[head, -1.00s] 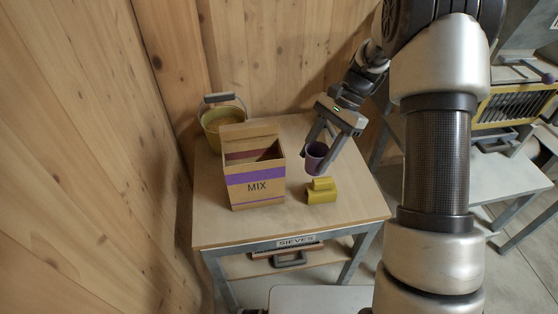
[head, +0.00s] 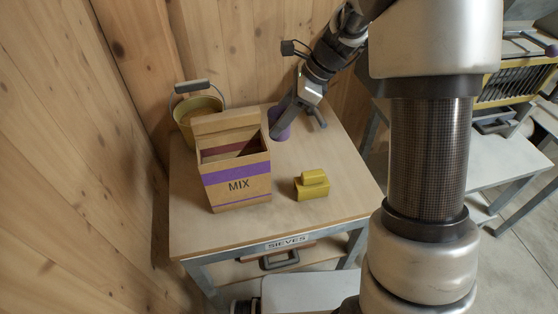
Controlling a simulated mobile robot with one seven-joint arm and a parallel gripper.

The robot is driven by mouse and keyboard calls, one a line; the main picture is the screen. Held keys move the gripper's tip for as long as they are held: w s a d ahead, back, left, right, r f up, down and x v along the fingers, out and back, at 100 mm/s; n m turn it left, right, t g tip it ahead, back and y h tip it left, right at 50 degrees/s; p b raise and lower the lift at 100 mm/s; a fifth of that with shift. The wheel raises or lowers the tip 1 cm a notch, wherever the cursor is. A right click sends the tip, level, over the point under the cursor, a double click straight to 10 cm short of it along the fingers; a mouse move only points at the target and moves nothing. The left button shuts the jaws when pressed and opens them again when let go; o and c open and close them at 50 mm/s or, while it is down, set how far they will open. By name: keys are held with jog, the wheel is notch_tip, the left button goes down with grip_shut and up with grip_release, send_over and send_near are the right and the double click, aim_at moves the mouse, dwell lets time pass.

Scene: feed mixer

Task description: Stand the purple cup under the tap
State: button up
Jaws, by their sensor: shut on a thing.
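The purple cup (head: 284,132) is at the back of the wooden-topped table, to the right of the cardboard box, and looks roughly upright. My gripper (head: 281,126) is shut on it, with a finger crossing in front and hiding part of the cup. I cannot tell whether the cup's base touches the table top. I cannot make out a tap in this view.
The cardboard MIX box (head: 237,185) stands open on the table (head: 225,235). A yellow bucket (head: 186,118) is behind it at the left. A yellow block-like object (head: 312,186) lies right of the box. Wooden walls close the left and back.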

notch_tip(320, 180, down, 15)
jog(key=shift+r+b, duration=0.1)
jog(key=shift+b, duration=1.15)
jog(key=shift+f, duration=0.3)
jog(key=o, duration=1)
jog(key=shift+r, duration=0.1)
